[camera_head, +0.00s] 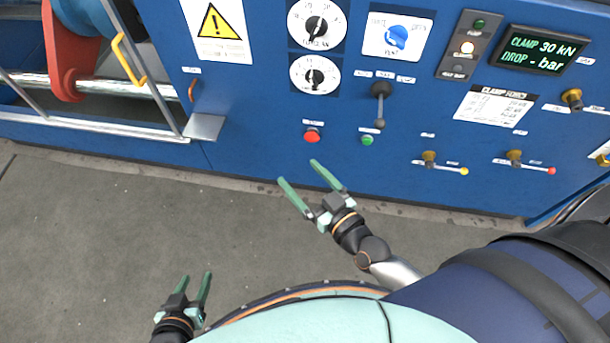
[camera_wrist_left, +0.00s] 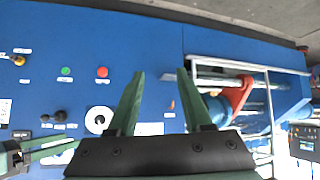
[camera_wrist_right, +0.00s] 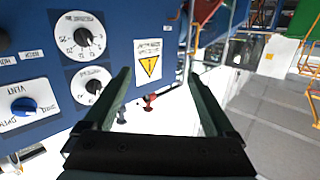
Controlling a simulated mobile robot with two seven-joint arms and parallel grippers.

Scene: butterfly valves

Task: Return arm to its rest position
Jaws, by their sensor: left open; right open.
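My left gripper (camera_head: 197,277) is low at the left of the head view, over the grey floor, with its two green fingers apart and nothing between them. In the left wrist view its jaws (camera_wrist_left: 160,72) are open, with the blue panel behind them. My right gripper (camera_head: 298,171) appears in front of the lower panel, left of and below the red button (camera_head: 312,135). Its green fingers are apart and empty. In the right wrist view its jaws (camera_wrist_right: 160,73) are open, with the panel's dials to the left.
The blue panel (camera_head: 260,110) carries dials, a blue knob (camera_head: 397,37), a black lever (camera_head: 380,92), a green button (camera_head: 367,140) and brass valves with yellow (camera_head: 450,167) and red (camera_head: 530,165) handle ends. A metal rail (camera_head: 90,130) crosses the left. The floor (camera_head: 100,220) is clear.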

